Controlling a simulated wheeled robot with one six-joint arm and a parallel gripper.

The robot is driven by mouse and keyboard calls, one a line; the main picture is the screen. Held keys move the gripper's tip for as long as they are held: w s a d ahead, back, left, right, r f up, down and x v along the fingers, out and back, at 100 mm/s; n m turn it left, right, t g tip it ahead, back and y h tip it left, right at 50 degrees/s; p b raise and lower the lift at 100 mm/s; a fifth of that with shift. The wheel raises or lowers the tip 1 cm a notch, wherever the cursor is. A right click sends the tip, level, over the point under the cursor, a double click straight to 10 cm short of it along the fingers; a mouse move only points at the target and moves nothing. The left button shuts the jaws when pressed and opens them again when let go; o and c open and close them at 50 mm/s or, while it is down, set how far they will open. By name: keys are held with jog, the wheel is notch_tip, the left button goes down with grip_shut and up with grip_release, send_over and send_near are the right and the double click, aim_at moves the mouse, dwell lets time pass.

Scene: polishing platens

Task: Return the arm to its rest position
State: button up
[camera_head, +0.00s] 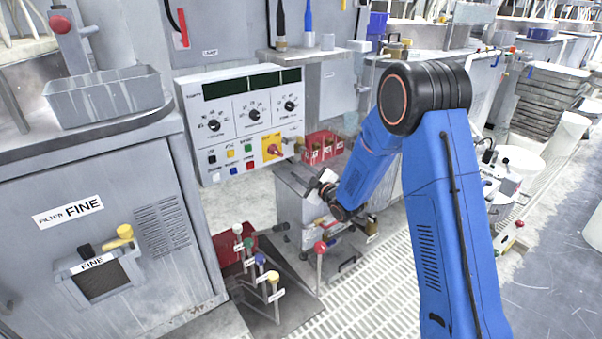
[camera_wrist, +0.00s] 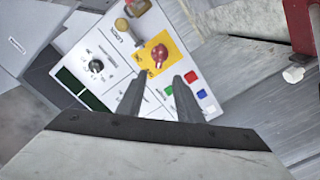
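My blue arm (camera_head: 447,200) reaches up, bends at a black joint and slopes down to the left toward the control panel. My gripper (camera_wrist: 160,78) shows in the wrist view as two dark fingers, apart, with nothing held between them. Beyond the fingertips is a yellow plate with a red knob (camera_wrist: 159,54) on the white control panel (camera_wrist: 112,42). In the head view the red knob (camera_head: 272,149) is at the panel's lower right. The fingers are small and hard to make out in the head view. I cannot tell their exact distance from the knob.
Knobbed levers (camera_head: 272,280) stand on a dark plate below the panel. A grey cabinet marked FINE (camera_head: 90,225) is at left. Open floor (camera_head: 555,270) lies at right.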

jog(key=s+d+r+m+g+h, duration=0.2)
jog(key=s+d+r+m+h, duration=0.2)
jog(key=s+d+r, duration=0.45)
jog(key=s+d+r+m+g+h, duration=0.1)
jog(key=s+d+r+m+h, duration=0.45)
jog(key=s+d, duration=0.5)
jog(key=s+d+m+g, duration=0.2)
jog(key=s, duration=1)
jog(key=s+d+m+g, duration=0.2)
jog(key=s+d, duration=0.1)
jog(key=s, duration=0.9)
jog(key=s+d+m+g, duration=0.2)
jog(key=s+d+g, duration=0.1)
jog(key=s, duration=0.9)
jog(key=shift+s+d+f+h, duration=0.2)
jog(key=shift+f+h, duration=0.05)
jog(key=shift+h, duration=0.2)
jog(key=shift+m, duration=0.25)
